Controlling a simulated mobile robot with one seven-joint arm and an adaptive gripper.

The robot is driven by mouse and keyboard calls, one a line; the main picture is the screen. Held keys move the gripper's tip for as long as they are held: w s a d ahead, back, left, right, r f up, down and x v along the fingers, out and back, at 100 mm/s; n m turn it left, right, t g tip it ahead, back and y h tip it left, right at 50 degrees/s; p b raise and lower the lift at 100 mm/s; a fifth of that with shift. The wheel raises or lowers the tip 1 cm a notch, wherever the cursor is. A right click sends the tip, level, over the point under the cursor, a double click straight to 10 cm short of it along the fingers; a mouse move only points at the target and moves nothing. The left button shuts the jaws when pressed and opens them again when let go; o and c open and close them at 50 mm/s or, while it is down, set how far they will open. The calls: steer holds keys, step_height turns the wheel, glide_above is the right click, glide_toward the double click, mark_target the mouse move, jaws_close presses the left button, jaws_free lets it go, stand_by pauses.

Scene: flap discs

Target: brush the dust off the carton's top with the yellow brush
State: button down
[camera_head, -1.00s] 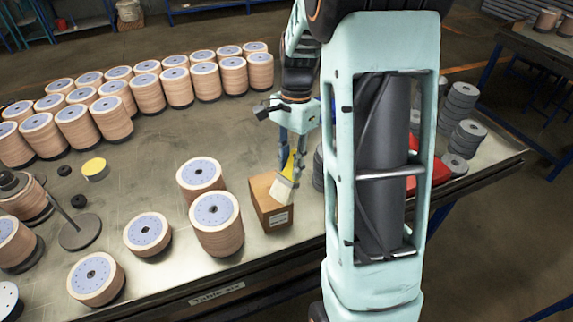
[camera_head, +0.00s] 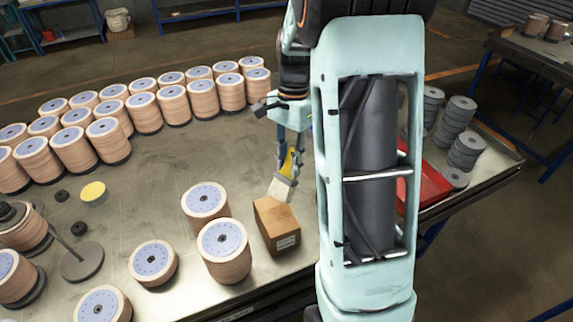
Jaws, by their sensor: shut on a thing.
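The small brown carton (camera_head: 277,228) stands on the table, with a white label low on its near side. The yellow brush (camera_head: 287,163) is held bristles down, with pale bristles (camera_head: 281,189) at the far edge of the carton's top. I cannot tell whether the bristles touch the carton or hang just above it. My gripper (camera_head: 290,150) is shut on the brush's yellow handle, above and beyond the carton. Dust on the top is too small to make out.
Stacks of flap discs (camera_head: 224,250) stand close left of the carton, and many more fill the table's far left (camera_head: 105,140). A red bin (camera_head: 432,186) and grey disc stacks (camera_head: 466,147) are right of my arm. The table's middle (camera_head: 170,180) is mostly clear.

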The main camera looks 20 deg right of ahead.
steer(key=shift+r+p, duration=0.4)
steer(key=shift+r, duration=1.5)
steer(key=shift+r, duration=0.1)
